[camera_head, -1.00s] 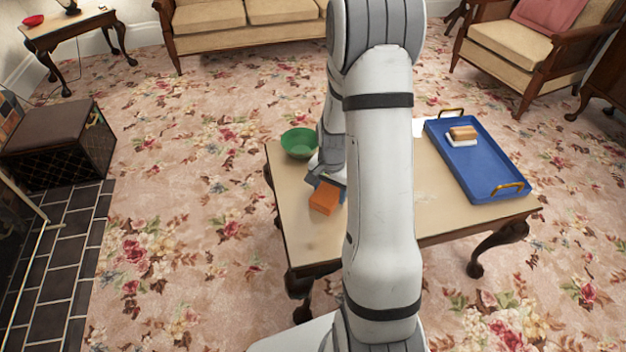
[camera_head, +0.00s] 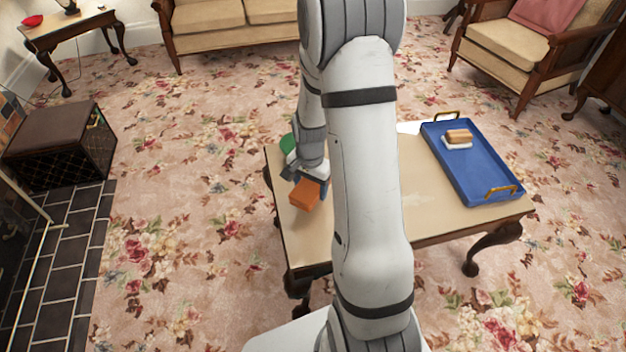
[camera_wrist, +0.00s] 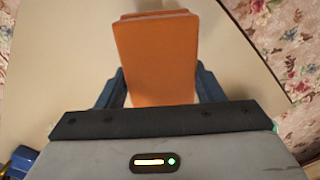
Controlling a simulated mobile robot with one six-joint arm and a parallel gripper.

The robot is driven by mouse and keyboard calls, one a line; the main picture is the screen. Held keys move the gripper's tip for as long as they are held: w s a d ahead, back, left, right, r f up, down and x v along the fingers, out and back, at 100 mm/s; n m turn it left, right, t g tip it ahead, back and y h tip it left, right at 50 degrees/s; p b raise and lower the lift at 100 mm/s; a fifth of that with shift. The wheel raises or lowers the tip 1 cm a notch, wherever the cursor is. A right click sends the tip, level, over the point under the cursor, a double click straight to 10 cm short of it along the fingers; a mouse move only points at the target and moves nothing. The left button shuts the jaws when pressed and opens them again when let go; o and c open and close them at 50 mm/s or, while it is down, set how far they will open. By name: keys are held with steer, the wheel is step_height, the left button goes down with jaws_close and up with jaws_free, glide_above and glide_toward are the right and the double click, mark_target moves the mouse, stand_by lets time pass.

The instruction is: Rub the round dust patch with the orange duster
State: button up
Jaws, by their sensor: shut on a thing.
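The orange duster (camera_head: 305,194) is a block held in my gripper (camera_head: 309,183) over the left part of the wooden table. In the wrist view the duster (camera_wrist: 155,62) sits between the two dark blue fingers of my gripper (camera_wrist: 160,88), which are shut on its sides. I cannot tell whether its underside touches the tabletop. A faint pale smudge (camera_head: 420,196) shows on the table right of my arm; I cannot make out whether it is the round dust patch. My arm hides the middle of the table.
The table (camera_head: 450,215) carries a blue tray (camera_head: 482,182) on its right, with a brown-and-white block (camera_head: 459,137) in it. A green bowl (camera_head: 287,143) is partly hidden behind my gripper. A white flat thing (camera_head: 408,127) lies at the back edge.

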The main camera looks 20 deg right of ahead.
steer(key=shift+r+p, duration=1.05)
steer(key=shift+r, duration=0.6)
